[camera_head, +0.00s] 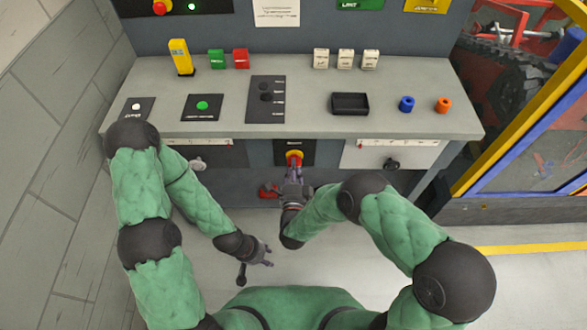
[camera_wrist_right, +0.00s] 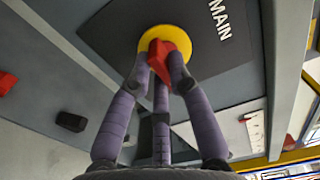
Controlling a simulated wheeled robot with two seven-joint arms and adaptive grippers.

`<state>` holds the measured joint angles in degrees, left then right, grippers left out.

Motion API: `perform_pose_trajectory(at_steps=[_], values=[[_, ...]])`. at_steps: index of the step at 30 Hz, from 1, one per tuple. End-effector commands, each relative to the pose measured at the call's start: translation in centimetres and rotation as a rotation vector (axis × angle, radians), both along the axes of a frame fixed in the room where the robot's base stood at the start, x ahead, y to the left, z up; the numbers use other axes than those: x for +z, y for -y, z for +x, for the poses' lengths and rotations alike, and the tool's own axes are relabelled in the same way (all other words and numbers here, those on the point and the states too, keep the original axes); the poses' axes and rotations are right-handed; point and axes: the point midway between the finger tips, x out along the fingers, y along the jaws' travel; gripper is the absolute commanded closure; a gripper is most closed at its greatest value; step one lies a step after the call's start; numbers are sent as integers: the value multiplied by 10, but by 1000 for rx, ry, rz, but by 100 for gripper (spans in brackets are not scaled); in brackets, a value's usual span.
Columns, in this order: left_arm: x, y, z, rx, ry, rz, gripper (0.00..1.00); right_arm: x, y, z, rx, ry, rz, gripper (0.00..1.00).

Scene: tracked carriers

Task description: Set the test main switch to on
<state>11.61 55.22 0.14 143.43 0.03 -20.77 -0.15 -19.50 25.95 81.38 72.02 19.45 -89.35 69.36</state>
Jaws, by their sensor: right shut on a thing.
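The main switch is a red handle on a yellow round base (camera_head: 294,156), set in a dark plate under the bench top. In the right wrist view the red handle (camera_wrist_right: 166,56) sits on the yellow disc (camera_wrist_right: 150,40), with the word MAIN on the plate (camera_wrist_right: 205,40). My right gripper (camera_head: 293,172) is at the switch, its purple-grey fingers (camera_wrist_right: 160,75) closed around the red handle. The handle looks tilted in the wrist view. My left gripper (camera_head: 269,257) is low over the floor, away from the bench, with its fingers apart and nothing in them.
A dark knob (camera_head: 391,164) is on the front at right. A yellow and blue frame stands at right.

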Motion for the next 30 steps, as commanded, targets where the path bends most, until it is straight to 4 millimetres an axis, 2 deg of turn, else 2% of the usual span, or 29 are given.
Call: perform_pose_trajectory(at_steps=[12, 13, 15, 16, 26, 30], values=[[0, 0, 0, 0, 0, 0, 60, 1, 2, 2, -6, 3, 9, 100], [0, 0, 0, 0, 0, 0, 60, 1, 2, 2, -6, 3, 8, 77], [0, 0, 0, 0, 0, 0, 60, 1, 2, 1, -6, 3, 8, 58], [0, 0, 0, 0, 0, 0, 60, 1, 1, 1, -5, 2, 8, 56], [0, 0, 0, 0, 0, 0, 60, 0, 0, -1, -2, 0, 7, 56], [0, 0, 0, 0, 0, 0, 60, 0, 0, -14, 0, -1, 6, 56]])
